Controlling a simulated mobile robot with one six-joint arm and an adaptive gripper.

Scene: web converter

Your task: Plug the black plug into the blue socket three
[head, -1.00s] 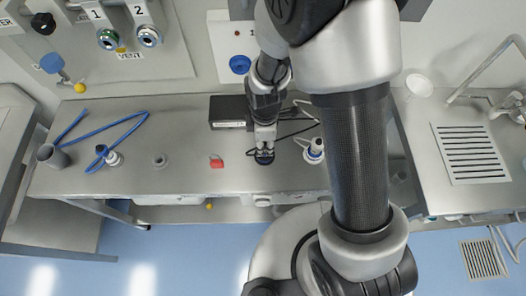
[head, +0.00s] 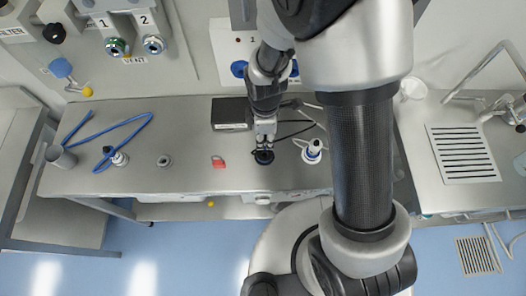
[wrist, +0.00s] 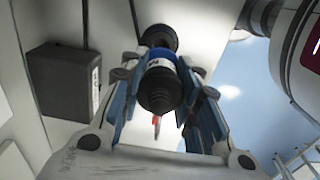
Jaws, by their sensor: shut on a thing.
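My gripper (head: 264,141) is shut on the black plug (head: 263,157), over the front part of the steel bench. In the wrist view the black plug (wrist: 160,88) sits between the two blue-lined fingers, with a pale band around its middle. A blue socket (head: 239,68) shows on the white wall panel behind the bench, left of my arm. Part of another blue socket (head: 294,69) shows right of my arm. My arm hides the panel between and above them, so I cannot tell which is number three; only the label 1 is readable there.
A black box (head: 231,112) stands on the steel bench (head: 190,183) behind and left of my gripper. A red piece (head: 218,162) lies to the left, a white-and-blue plug (head: 312,151) to the right. A blue cable (head: 118,128) lies at the far left.

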